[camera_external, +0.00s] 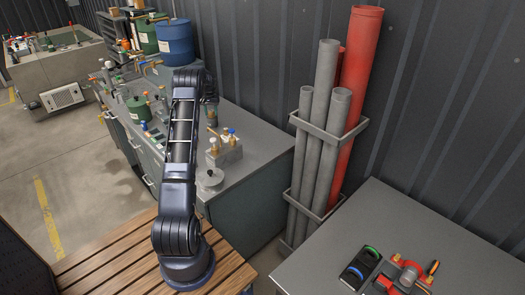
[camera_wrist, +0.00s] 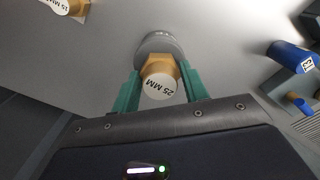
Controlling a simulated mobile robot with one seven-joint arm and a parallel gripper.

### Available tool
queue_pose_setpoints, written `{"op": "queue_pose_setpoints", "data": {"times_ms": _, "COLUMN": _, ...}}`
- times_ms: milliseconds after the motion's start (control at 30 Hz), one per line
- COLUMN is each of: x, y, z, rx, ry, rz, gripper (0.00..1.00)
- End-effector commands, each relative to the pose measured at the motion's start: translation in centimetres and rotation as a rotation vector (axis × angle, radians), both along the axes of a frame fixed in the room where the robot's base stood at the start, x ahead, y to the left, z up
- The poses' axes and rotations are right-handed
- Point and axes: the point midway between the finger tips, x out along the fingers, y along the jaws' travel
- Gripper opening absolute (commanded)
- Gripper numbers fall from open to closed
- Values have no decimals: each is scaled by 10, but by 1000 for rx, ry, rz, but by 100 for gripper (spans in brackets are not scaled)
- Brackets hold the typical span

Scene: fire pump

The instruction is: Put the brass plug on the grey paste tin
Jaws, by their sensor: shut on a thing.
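My gripper (camera_wrist: 160,88) has green fingers shut on a hexagonal brass plug (camera_wrist: 161,66), whose pale end face reads "25 MM", in the wrist view. A round grey tin (camera_wrist: 155,42) shows just beyond the plug and is partly covered by it. I cannot tell whether the plug touches the tin.
Another brass plug (camera_wrist: 68,5) marked "15 MM" lies at the wrist view's top left. A blue-handled part (camera_wrist: 292,56) is at the right. In the external view, a grey block with brass and blue fittings (camera_external: 225,153) and a round grey lidded item (camera_external: 210,181) stand on the bench (camera_external: 262,138).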

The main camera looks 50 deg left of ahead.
Motion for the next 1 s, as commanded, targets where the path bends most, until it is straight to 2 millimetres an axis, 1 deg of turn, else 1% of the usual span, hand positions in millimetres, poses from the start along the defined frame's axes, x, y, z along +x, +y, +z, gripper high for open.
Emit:
{"op": "queue_pose_setpoints", "data": {"times_ms": 67, "x": 0, "y": 0, "z": -4, "rx": 1, "ry": -1, "rz": 0, "gripper": 18}}
{"op": "queue_pose_setpoints", "data": {"times_ms": 400, "x": 0, "y": 0, "z": -7, "rx": 1, "ry": -1, "rz": 0, "gripper": 18}}
{"op": "queue_pose_setpoints", "data": {"times_ms": 433, "x": 0, "y": 0, "z": -7, "rx": 1, "ry": -1, "rz": 0, "gripper": 48}}
{"op": "queue_pose_setpoints", "data": {"times_ms": 500, "x": 0, "y": 0, "z": -6, "rx": 1, "ry": -1, "rz": 0, "gripper": 62}}
{"op": "queue_pose_setpoints", "data": {"times_ms": 533, "x": 0, "y": 0, "z": -6, "rx": 1, "ry": -1, "rz": 0, "gripper": 66}}
{"op": "queue_pose_setpoints", "data": {"times_ms": 833, "x": 0, "y": 0, "z": -5, "rx": 1, "ry": -1, "rz": 0, "gripper": 66}}
{"op": "queue_pose_setpoints", "data": {"times_ms": 933, "x": 0, "y": 0, "z": 1, "rx": 1, "ry": -1, "rz": 0, "gripper": 66}}
{"op": "queue_pose_setpoints", "data": {"times_ms": 1000, "x": 0, "y": 0, "z": 9, "rx": 2, "ry": -2, "rz": 0, "gripper": 66}}
